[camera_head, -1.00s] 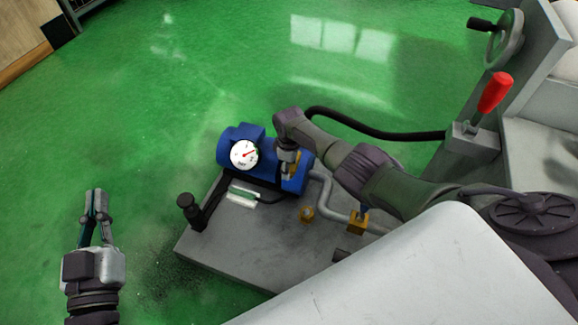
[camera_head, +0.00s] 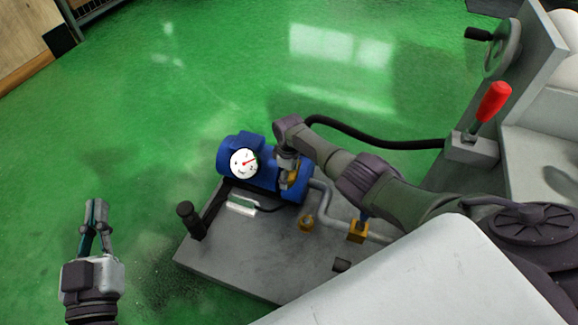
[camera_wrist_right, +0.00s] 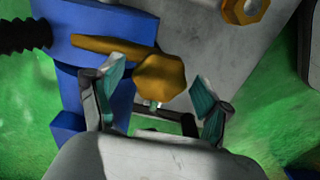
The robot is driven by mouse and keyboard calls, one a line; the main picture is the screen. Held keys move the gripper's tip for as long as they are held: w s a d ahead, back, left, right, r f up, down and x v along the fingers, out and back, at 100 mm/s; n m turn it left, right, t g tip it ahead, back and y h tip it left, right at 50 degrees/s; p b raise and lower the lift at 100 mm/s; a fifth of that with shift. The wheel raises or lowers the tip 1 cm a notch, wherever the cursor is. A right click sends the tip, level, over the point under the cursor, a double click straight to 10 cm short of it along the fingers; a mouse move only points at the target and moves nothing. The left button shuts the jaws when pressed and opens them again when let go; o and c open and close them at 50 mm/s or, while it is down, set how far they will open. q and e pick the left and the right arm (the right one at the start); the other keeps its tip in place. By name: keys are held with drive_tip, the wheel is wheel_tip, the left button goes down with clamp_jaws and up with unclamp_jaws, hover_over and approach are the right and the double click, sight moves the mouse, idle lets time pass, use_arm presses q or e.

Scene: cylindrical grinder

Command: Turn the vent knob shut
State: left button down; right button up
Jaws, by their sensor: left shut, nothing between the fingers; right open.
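A yellow-brass faceted knob, apparently the vent knob (camera_wrist_right: 160,78), sits between the two teal fingertips of my right gripper (camera_wrist_right: 160,86) in the right wrist view. The fingers are open on either side of it, with visible gaps. In the head view my right gripper (camera_head: 287,172) is at the blue pump unit (camera_head: 232,148), its fingers partly hidden by my wrist. A tapered brass lever (camera_wrist_right: 105,45) lies beside the knob. My left gripper (camera_head: 95,215) is shut and empty over the green floor, left of the grey base plate (camera_head: 260,242).
A white dial gauge (camera_head: 244,163) with a red needle faces up on the pump. A black post (camera_head: 189,215), grey pipe (camera_head: 323,195) and brass fittings (camera_head: 358,231) stand on the plate. A red-handled lever (camera_head: 493,102) and handwheel (camera_head: 503,48) are at right. Floor at left is clear.

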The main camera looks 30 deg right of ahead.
wheel_tip(320, 180, up, 12)
drive_tip(key=shift+f, duration=0.25)
idle(0.6)
